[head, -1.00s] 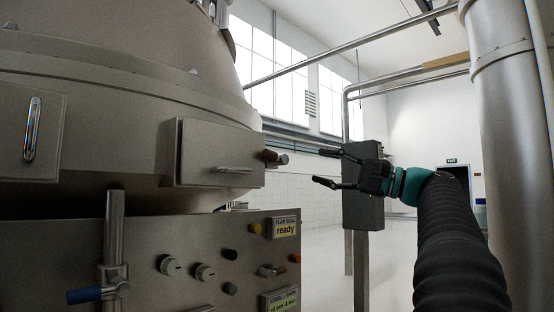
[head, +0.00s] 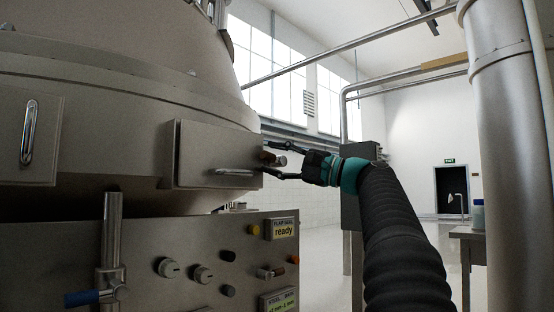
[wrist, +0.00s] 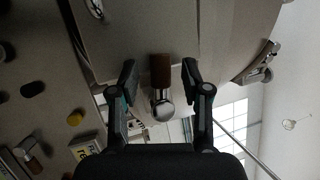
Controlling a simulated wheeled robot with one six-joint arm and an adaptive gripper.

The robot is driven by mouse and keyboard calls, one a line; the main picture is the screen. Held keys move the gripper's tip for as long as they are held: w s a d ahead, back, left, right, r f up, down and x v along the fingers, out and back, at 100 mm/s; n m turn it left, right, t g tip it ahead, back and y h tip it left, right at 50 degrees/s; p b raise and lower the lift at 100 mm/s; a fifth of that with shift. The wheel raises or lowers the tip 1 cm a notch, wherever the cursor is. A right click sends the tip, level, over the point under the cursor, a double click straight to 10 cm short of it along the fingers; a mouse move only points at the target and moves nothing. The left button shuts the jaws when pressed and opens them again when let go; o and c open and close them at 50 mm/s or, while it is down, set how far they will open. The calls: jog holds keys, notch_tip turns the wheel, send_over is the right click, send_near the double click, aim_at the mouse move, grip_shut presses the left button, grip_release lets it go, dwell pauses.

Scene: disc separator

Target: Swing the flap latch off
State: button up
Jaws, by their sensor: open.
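The flap (head: 215,148) is a grey metal box-like door with a bar handle (head: 233,172) on the side of the large separator. The latch (head: 279,160), with a brown grip and a round metal end, sticks out at the flap's right edge. In the wrist view the latch (wrist: 161,72) lies between my two fingers, with a gap on each side. My gripper (head: 268,158) is open, one finger above and one below the latch in the head view. It also shows in the wrist view (wrist: 159,70). The fingers partly hide the latch in the head view.
Below the flap is a control panel (head: 200,240) with knobs, buttons and a display (head: 282,228) reading "FLAP SEAL ready". A blue-handled lever (head: 83,298) is at lower left. A dark grey box on posts (head: 352,215) stands behind my arm. A thick pipe (head: 505,150) rises at right.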

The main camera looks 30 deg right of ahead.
jog(key=shift+c, duration=0.2)
grip_shut()
jog(key=shift+r, duration=0.1)
jog(key=m+t, duration=0.1)
jog(key=m, duration=0.1)
jog(key=r+m+t+p, duration=0.1)
jog(key=m, duration=0.2)
jog(key=shift+d+r+t+h, duration=0.1)
jog(key=shift+t+h, duration=0.2)
jog(key=shift+h, duration=0.1)
jog(key=shift+w+d+r+m+t+h+p, duration=0.15)
jog(key=shift+d+r+m+t+h+p, duration=0.25)
jog(key=shift+m+t+h+p, duration=1.85)
jog(key=shift+w+d+r+m+g+h+b, duration=0.2)
jog(key=shift+d+m+g+h, duration=0.6)
jog(key=shift+m, duration=3.15)
jog(key=shift+w+d+r+m+t+h+p, duration=0.15)
jog(key=shift+r+m+t+h+p, duration=0.25)
jog(key=shift+m+t+h+p, duration=1.9)
jog(key=m+g+b, duration=0.2)
jog(key=shift+g+y, duration=0.25)
jog(key=shift+g, duration=0.1)
